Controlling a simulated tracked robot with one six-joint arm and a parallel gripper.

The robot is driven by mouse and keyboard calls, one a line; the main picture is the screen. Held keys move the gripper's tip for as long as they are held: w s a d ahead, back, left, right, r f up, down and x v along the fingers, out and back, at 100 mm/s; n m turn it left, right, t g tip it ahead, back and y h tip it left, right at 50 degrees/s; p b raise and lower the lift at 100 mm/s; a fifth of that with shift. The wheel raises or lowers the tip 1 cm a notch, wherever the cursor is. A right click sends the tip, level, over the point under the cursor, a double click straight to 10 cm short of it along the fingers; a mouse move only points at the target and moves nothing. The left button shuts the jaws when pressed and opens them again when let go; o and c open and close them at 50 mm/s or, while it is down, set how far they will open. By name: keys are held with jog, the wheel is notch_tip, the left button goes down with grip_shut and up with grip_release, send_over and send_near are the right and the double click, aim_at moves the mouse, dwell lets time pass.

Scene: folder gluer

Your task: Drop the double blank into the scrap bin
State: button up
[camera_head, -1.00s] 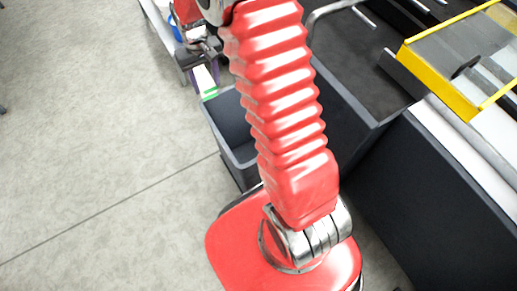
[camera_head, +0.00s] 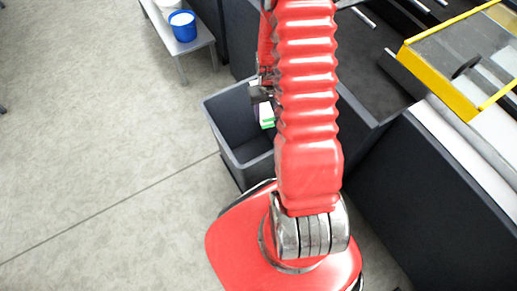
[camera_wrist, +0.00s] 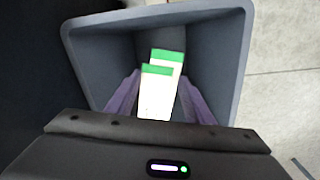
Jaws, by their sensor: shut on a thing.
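The double blank (camera_wrist: 157,96) shows in the wrist view as two pale, green-edged pieces overlapping and slightly offset. It also shows in the head view (camera_head: 266,116) as a small white and green patch. My gripper (camera_wrist: 158,104) is shut on it, with a purple finger on each side. The dark grey scrap bin (camera_head: 228,118) stands on the floor, open at the top. In the wrist view the bin's rim (camera_wrist: 240,62) surrounds the blank, so the blank hangs over the opening. My arm hides part of the bin in the head view. How deep the blank hangs is unclear.
A low grey bench (camera_head: 196,40) with a blue tub (camera_head: 182,26) stands at the back left. The dark machine (camera_head: 440,170) with a yellow-framed guard (camera_head: 440,85) fills the right side. The floor on the left is clear.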

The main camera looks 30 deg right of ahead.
aim_at(267, 117)
jog(key=shift+f, duration=3)
jog(key=o, duration=1.1)
jog(key=shift+c, duration=0.2)
jog(key=shift+r, duration=0.2)
notch_tip(267, 117, up, 13)
jog(key=shift+r, duration=0.2)
